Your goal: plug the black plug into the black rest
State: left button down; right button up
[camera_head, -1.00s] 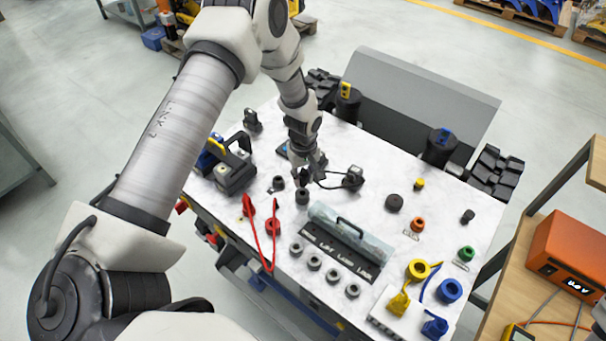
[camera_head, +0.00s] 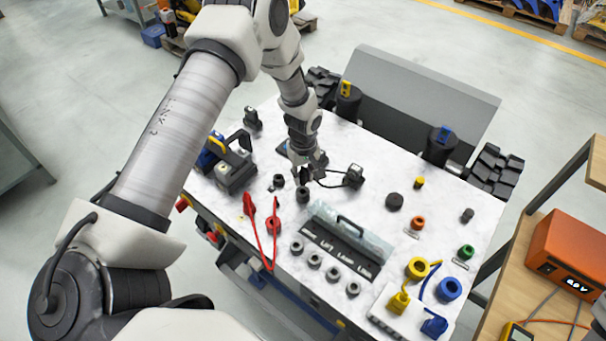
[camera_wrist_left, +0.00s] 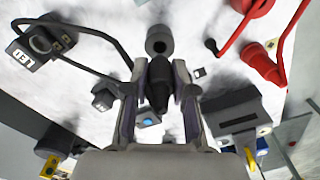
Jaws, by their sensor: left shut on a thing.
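My left gripper (camera_head: 305,175) is above the table, its fingers closed around the black plug (camera_wrist_left: 158,85). In the left wrist view the plug sits between the two fingers, its tip towards a dark round rest with a hole (camera_wrist_left: 159,40). This black rest (camera_head: 303,196) stands on the table just below the gripper in the head view. The plug looks close to the rest; whether they touch is hard to tell. A black cable runs from the plug to a black box (camera_head: 353,177), also in the left wrist view (camera_wrist_left: 40,47). My right gripper is out of view.
A black device (camera_head: 235,172) stands at the left. Yellow (camera_head: 418,268) and blue (camera_head: 449,290) rings lie at the right.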

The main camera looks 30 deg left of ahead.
aim_at(303, 184)
pick_arm(q)
jog(key=shift+p, duration=0.35)
dwell(0.5)
jog(key=shift+f+b, duration=1.4)
jog(key=shift+f, duration=0.85)
jog(key=c, duration=0.9)
grip_release()
jog(key=shift+o, duration=0.2)
jog(key=shift+r, duration=0.15)
notch_tip(303, 184, up, 12)
jog(key=shift+f, duration=0.15)
